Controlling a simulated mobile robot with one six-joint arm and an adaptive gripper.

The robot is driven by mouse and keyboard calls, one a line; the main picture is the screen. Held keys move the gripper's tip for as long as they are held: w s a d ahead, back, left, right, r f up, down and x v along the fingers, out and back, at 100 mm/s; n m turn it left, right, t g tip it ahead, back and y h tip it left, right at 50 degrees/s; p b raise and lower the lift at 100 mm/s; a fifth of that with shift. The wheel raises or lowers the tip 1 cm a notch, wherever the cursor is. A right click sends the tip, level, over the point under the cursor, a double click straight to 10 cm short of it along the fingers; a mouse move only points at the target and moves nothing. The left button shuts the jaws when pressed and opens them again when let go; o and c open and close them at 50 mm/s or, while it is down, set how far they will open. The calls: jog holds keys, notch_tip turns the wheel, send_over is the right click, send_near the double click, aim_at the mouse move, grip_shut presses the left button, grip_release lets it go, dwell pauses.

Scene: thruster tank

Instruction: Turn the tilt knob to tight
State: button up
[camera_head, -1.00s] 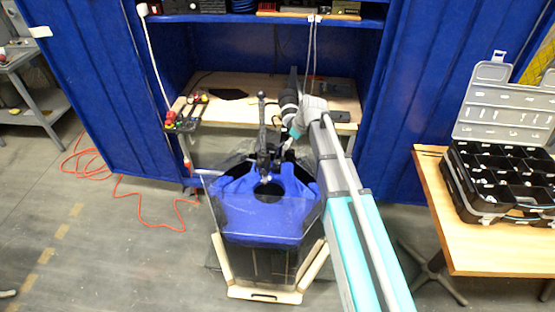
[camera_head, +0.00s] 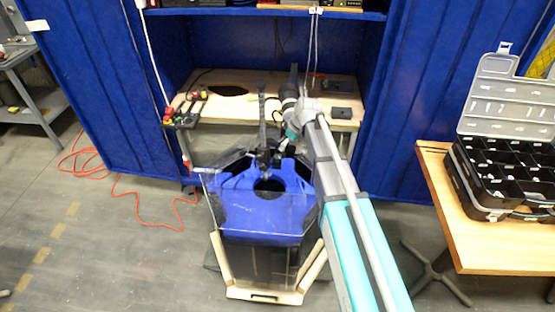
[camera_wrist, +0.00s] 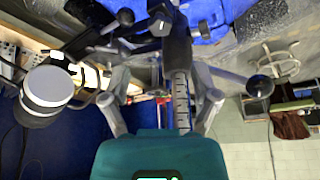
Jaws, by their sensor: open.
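The clear-walled tank (camera_head: 262,217) with a blue top stands in mid-view in the head view. A dark thruster mount (camera_head: 263,130) rises at its back rim. My gripper (camera_head: 290,147) is beside the mount, on its right. In the wrist view my gripper (camera_wrist: 162,80) is open, its grey fingers spread around a shaft with a scale (camera_wrist: 182,95). A black lobed knob (camera_wrist: 161,20) lies beyond the fingertips. Round black knobs on rods show at the right (camera_wrist: 260,87) and upper left (camera_wrist: 125,17). I cannot tell which is the tilt knob, or its setting.
A wooden bench (camera_head: 235,112) with small tools stands behind the tank, between blue panels. A wooden table (camera_head: 480,245) with an open organizer case (camera_head: 505,180) is on the right. An orange cable (camera_head: 125,190) lies on the floor at left.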

aim_at(278, 157)
jog(key=shift+b+x, duration=3.75)
jog(key=shift+x, duration=0.65)
